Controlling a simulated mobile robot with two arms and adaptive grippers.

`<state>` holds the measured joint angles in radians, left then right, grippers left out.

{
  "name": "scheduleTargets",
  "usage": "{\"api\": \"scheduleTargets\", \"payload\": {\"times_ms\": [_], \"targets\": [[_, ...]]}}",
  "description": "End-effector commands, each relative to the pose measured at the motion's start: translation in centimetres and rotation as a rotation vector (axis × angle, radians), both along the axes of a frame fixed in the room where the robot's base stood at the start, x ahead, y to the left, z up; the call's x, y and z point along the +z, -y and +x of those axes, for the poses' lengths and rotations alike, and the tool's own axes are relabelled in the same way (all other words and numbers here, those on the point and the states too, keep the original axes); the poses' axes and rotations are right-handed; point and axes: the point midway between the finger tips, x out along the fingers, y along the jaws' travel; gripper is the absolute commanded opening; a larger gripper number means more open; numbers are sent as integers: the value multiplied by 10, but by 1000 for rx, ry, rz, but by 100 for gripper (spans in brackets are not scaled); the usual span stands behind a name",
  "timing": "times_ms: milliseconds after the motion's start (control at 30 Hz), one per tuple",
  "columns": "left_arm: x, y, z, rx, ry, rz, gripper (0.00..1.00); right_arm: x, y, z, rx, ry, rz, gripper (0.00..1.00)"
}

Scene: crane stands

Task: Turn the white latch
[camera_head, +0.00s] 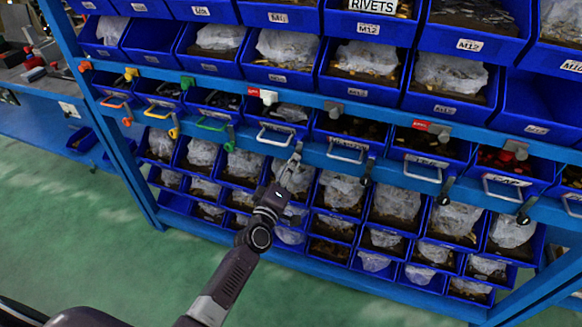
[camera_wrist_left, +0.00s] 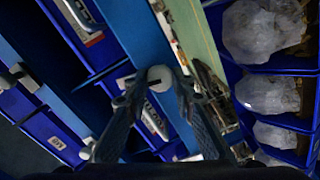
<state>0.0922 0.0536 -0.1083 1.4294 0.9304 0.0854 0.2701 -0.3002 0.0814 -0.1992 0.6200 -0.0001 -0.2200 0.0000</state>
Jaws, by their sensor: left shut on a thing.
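My left gripper (camera_head: 297,152) reaches up to the lower blue rail of the rack, just below and right of a white drawer handle (camera_head: 275,134). In the left wrist view, the rounded white end of the white latch (camera_wrist_left: 159,76) lies between the fingertips of my left gripper (camera_wrist_left: 157,90), which is shut on it. In the head view the fingers hide most of this latch end. Above it, a white knob (camera_head: 269,97) with a red tag sits on the upper rail. My right gripper is not in view.
Similar orange (camera_head: 127,121), yellow (camera_head: 173,132) and green (camera_head: 230,144) latch ends lie to the left, and dark ones (camera_head: 445,199) to the right. Blue bins (camera_head: 393,230) with bagged parts fill the rack below. The green floor (camera_head: 80,220) in front is clear.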

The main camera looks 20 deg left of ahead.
Motion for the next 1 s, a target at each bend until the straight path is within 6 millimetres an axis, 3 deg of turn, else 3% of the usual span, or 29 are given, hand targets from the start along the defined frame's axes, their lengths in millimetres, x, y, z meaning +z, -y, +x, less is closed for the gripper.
{"api": "scheduleTargets", "payload": {"times_ms": [667,700,833,1000], "targets": [[0,-1,0,2,-1,-65,0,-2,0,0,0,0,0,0],[0,-1,0,2,-1,-65,25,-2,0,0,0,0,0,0],[0,-1,0,1,-2,-65,40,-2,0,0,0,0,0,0],[0,-1,0,1,-2,-64,41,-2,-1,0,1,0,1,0]]}}
